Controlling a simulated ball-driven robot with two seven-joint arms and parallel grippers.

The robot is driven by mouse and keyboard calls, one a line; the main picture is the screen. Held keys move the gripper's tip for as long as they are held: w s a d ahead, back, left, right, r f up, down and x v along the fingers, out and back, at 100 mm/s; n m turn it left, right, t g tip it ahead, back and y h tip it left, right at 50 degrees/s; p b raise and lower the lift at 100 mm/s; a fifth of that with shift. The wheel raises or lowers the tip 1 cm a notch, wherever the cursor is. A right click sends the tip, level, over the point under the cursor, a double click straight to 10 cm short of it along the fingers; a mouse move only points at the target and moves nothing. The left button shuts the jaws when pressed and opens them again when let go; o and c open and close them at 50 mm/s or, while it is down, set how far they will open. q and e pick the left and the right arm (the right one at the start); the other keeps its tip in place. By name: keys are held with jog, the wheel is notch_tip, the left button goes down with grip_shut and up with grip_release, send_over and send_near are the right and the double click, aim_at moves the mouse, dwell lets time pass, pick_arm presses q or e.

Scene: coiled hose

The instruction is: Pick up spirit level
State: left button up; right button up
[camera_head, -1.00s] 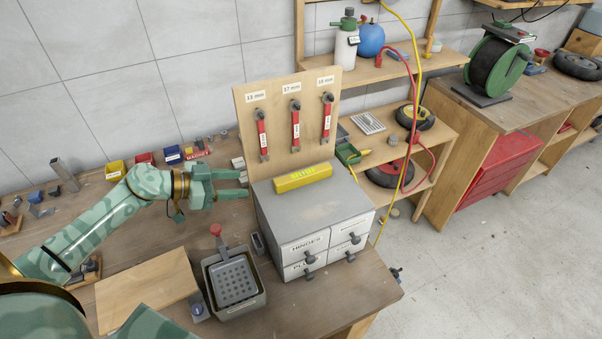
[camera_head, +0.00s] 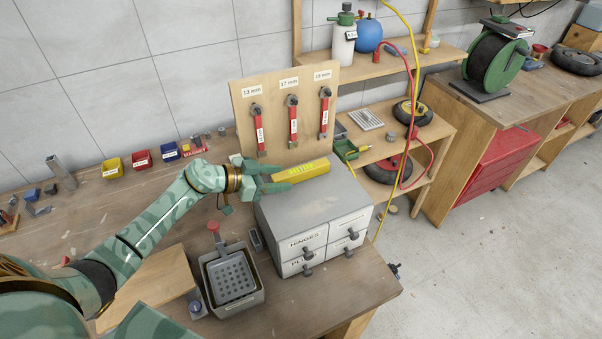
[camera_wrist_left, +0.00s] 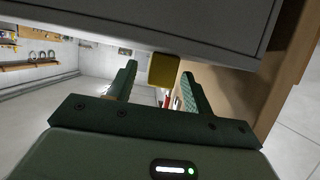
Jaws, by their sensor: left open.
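The spirit level (camera_head: 308,170) is a yellow bar lying on top of the grey drawer cabinet (camera_head: 300,207), in front of the wrench board. My left gripper (camera_head: 283,177) is open at the level's left end, and its fingers partly hide that end in the head view. In the left wrist view, the level's yellow end (camera_wrist_left: 163,70) shows between the two spread fingers (camera_wrist_left: 158,88), nearer the right one. I cannot tell whether either finger touches it. My right gripper is not in view.
The wooden board (camera_head: 287,112) with three red wrenches stands upright behind the level. A grey tray (camera_head: 234,281) with a perforated insert stands left of the cabinet. Small coloured bins (camera_head: 141,160) line the bench's back. Floor to the right is clear.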

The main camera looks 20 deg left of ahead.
pick_arm(q)
grip_shut()
jog(key=shift+r, duration=0.1)
